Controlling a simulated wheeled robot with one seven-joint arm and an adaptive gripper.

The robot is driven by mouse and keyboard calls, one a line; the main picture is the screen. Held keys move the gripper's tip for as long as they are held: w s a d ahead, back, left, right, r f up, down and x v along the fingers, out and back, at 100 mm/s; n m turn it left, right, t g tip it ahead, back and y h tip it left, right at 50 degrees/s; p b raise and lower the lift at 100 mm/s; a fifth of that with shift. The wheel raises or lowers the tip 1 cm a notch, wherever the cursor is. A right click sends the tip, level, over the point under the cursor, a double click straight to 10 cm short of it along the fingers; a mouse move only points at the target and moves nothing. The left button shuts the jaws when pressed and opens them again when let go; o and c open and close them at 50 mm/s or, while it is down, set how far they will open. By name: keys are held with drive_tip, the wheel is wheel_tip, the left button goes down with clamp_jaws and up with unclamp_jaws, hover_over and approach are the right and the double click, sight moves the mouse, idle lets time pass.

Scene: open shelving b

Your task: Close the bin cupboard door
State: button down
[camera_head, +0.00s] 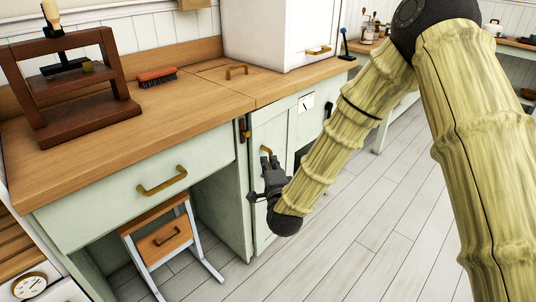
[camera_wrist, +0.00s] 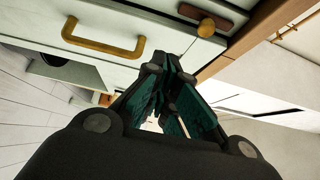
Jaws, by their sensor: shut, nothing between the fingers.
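A pale green cupboard door (camera_head: 275,128) stands under the wooden counter, right of the drawer section, and is the likely bin cupboard door. Its top edge lies close under the counter. I cannot tell whether it is fully flush. A small dark and brass fitting (camera_head: 244,129) sits at its upper left. My gripper (camera_head: 267,158) is in front of this door, with its fingers pointing up along the panel. Contact is unclear. In the wrist view my gripper (camera_wrist: 169,68) is shut and empty, and a brass knob (camera_wrist: 206,27) on a dark plate lies just beyond the fingertips.
A drawer with a brass handle (camera_head: 162,181) is at left, above a wood-topped stool (camera_head: 160,240). The counter (camera_head: 210,92) carries a brown wooden press (camera_head: 85,115), a brush (camera_head: 157,76) and a white cabinet (camera_head: 270,35). The plank floor (camera_head: 350,225) at right is clear.

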drive_tip(key=s, duration=0.3)
drive_tip(key=shift+s+d, duration=0.2)
drive_tip(key=c, duration=1.7)
unclamp_jaws()
drive_tip(key=shift+s, duration=0.3)
drive_tip(key=shift+c, duration=0.2)
drive_tip(key=shift+o, duration=1.4)
drive_tip(key=shift+w+d+f+n, duration=0.1)
drive_tip(key=shift+f+n, duration=0.1)
drive_tip(key=shift+n, duration=0.2)
drive_tip(key=w+d+f+n+y, duration=0.25)
drive_tip(key=w+f+n, duration=0.35)
drive_tip(key=n, duration=1.3)
drive_tip(key=shift+g, duration=0.3)
drive_tip(key=x, duration=0.3)
drive_tip(key=b+x, duration=0.1)
drive_tip(key=x, duration=0.2)
drive_tip(key=b+x, duration=0.1)
drive_tip(key=x, duration=0.2)
drive_tip(key=shift+w+f, duration=0.4)
drive_tip(key=shift+w, duration=0.05)
clamp_jaws()
